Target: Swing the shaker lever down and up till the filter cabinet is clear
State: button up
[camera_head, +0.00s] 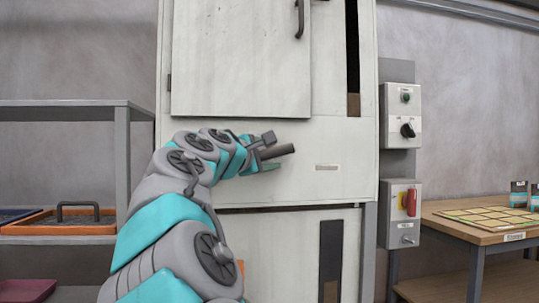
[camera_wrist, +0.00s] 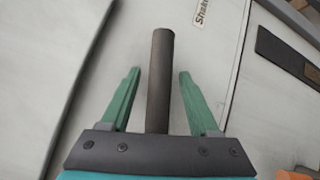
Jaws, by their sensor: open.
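The pale filter cabinet (camera_head: 345,150) stands in front of me in the head view. The shaker lever (camera_head: 279,151), a dark round bar, sticks out from the panel below the upper door, about level and slightly raised at its right end. My gripper (camera_head: 266,155) is at the lever. In the wrist view my gripper (camera_wrist: 159,73) is open, with one green finger on each side of the lever (camera_wrist: 160,60) and a gap on both sides. The lever's root is hidden by my gripper. A partly cut-off label beginning "Shak" (camera_wrist: 201,14) shows beside it.
A tall dark window (camera_head: 353,50) in the cabinet shows brown matter at its bottom, and a lower dark window (camera_head: 330,250) does too. Control boxes (camera_head: 400,115) with a red switch are at the right. A shelf (camera_head: 60,113) stands left, a wooden table (camera_head: 460,228) right.

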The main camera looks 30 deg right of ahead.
jog(key=shift+c, duration=0.4)
grip_shut()
dwell(0.9)
